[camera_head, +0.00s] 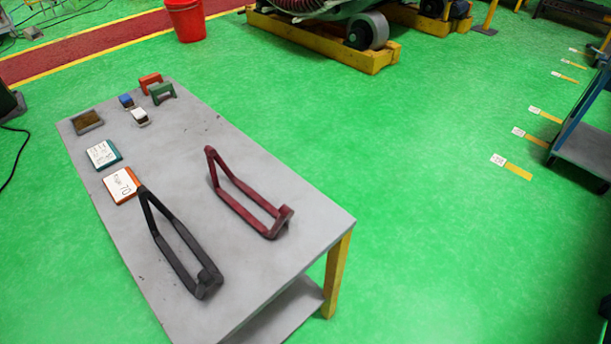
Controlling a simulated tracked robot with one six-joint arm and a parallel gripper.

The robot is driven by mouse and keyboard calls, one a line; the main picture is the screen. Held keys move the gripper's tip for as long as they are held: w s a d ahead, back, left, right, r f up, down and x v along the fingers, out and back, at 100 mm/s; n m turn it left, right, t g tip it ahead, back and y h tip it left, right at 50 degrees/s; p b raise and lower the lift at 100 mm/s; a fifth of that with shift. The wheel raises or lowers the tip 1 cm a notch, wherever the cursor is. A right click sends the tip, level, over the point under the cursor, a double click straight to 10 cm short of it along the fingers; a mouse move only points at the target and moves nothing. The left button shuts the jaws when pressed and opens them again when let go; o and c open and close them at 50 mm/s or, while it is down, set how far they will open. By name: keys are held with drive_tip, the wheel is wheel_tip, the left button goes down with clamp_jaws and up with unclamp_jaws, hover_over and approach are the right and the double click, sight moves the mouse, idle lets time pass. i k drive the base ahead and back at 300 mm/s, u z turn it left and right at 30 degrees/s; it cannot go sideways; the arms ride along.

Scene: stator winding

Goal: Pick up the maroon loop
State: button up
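The maroon loop (241,206) is a long narrow closed frame with angled ends. It rests on the right part of the grey table (278,188), apart from everything else on it. A similar black loop (176,254) lies to its left, nearer the table's front edge. My gripper is not in view.
Two boards with white labels, one teal-edged (103,155) and one orange-edged (121,185), lie at the table's left side. Small blocks and a tray (88,122) sit at its far end. A red bucket (186,20) stands behind. Green floor to the right is mostly clear.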

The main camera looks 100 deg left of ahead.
sight(288, 212)
drive_tip(key=u, duration=1.65)
drive_tip(key=i, duration=1.2)
drive_tip(key=u, duration=1.65)
